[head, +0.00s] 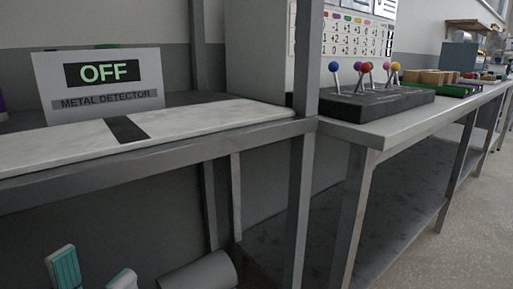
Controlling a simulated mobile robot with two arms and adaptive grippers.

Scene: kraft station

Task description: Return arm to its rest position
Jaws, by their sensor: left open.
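My left gripper (94,273) shows at the bottom left of the head view, below the level of the bench top. Its two teal-padded fingers stand apart, with nothing between them. The rest of my left arm is out of the picture. My right gripper is not in view.
A metal detector sign (105,84) reading OFF stands behind a pale belt (190,120) on the left bench. A black lever box (375,102) with coloured knobs sits on the right bench (395,124). Bench legs (299,205) stand right of my gripper. Open floor (475,215) lies at right.

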